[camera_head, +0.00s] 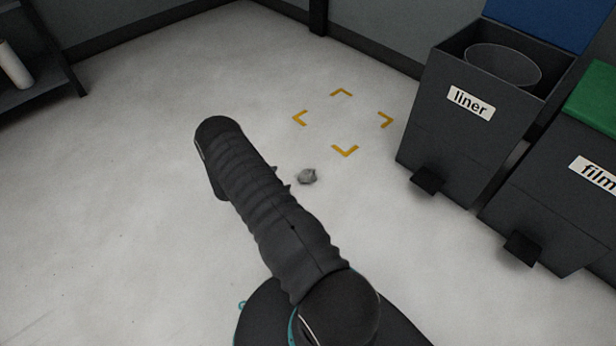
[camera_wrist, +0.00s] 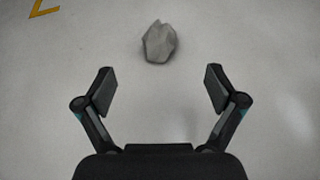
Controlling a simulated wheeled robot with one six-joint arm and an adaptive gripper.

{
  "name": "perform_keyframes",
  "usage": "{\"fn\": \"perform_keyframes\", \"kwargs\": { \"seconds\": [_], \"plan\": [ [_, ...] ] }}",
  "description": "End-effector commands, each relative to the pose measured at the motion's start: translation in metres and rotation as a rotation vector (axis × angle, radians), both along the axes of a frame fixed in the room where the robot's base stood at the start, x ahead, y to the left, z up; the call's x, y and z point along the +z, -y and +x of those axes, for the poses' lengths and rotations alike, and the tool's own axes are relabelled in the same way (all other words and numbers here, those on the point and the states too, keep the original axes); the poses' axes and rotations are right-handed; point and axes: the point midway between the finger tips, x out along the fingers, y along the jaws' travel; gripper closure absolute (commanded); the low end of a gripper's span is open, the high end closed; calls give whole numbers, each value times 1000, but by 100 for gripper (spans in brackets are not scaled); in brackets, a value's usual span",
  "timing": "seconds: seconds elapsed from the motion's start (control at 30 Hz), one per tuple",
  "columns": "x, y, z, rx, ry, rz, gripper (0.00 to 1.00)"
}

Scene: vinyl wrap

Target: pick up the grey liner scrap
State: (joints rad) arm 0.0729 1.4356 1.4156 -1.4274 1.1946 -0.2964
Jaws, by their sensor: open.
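The grey liner scrap (camera_head: 308,176) is a small crumpled lump on the pale floor, just right of my arm in the head view. In the wrist view the scrap (camera_wrist: 159,43) lies beyond the fingertips, roughly centred between them. My gripper (camera_wrist: 160,90) is open and empty, its two fingers spread apart with bare floor between them. The scrap is apart from both fingers. In the head view my arm hides the gripper.
An open dark bin labelled "liner" (camera_head: 437,140) stands at the right, beside a green-lidded bin labelled "film" (camera_head: 560,215). Yellow corner marks (camera_head: 345,151) lie on the floor behind the scrap. A dark shelf (camera_head: 40,88) stands at the far left. The floor around the scrap is clear.

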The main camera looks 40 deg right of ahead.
Motion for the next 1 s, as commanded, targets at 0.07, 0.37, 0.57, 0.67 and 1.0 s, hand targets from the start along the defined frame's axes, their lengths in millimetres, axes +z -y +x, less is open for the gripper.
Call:
{"fn": "perform_keyframes", "kwargs": {
  "seconds": [0.07, 0.37, 0.57, 0.67, 1.0],
  "plan": [
    [-9, 2, -2, 10, -12, -5, 6],
    [-28, 41, -7, 12, -16, -8, 6],
    [-40, 70, -9, 13, -16, -7, 6],
    [-43, 77, -9, 14, -16, -7, 6],
    [-55, 97, -10, 13, -16, -7, 6]
  ]
}}
